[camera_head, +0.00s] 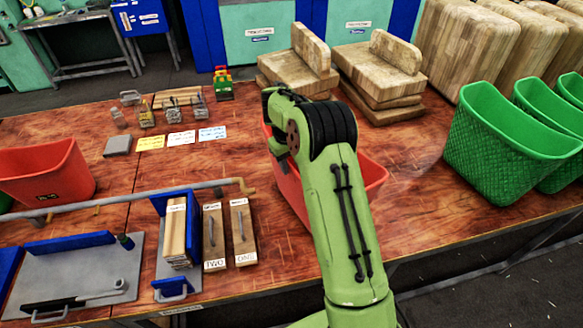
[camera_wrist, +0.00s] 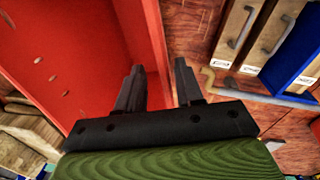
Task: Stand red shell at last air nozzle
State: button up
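A red shell, an open bin (camera_head: 372,178), stands on the table behind my arm, which hides much of it. In the wrist view the inside of this red shell (camera_wrist: 60,60) fills the left. My gripper (camera_wrist: 158,66) is open, with one finger on each side of the shell's wall; I cannot tell whether they touch it. Another red shell (camera_head: 45,172) stands at the far left.
Wooden blocks with handles (camera_head: 242,232) and a blue-sided press (camera_head: 172,235) stand in front of the pipe. Green bins (camera_head: 500,145) stand at right, and wooden boards (camera_head: 385,75) behind. Cards and small tools lie at back left. The table right of the shell is clear.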

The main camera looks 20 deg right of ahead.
notch_tip(320, 180, up, 10)
jog(key=a+f, duration=0.1)
jog(key=s+a+r+t, duration=0.2)
jog(key=s+a+r, duration=0.2)
jog(key=s+r, duration=0.85)
jog(key=s+a+f+m+t+y, duration=0.1)
jog(key=s+a+f+t, duration=0.15)
jog(key=s, duration=0.75)
jog(key=s+a+f+t, duration=0.1)
jog(key=s+a, duration=0.2)
jog(key=s, duration=0.8)
jog(key=f+b, duration=0.4)
jog(key=shift+w+d+f+b, duration=0.2)
jog(key=shift+w+f+b, duration=0.1)
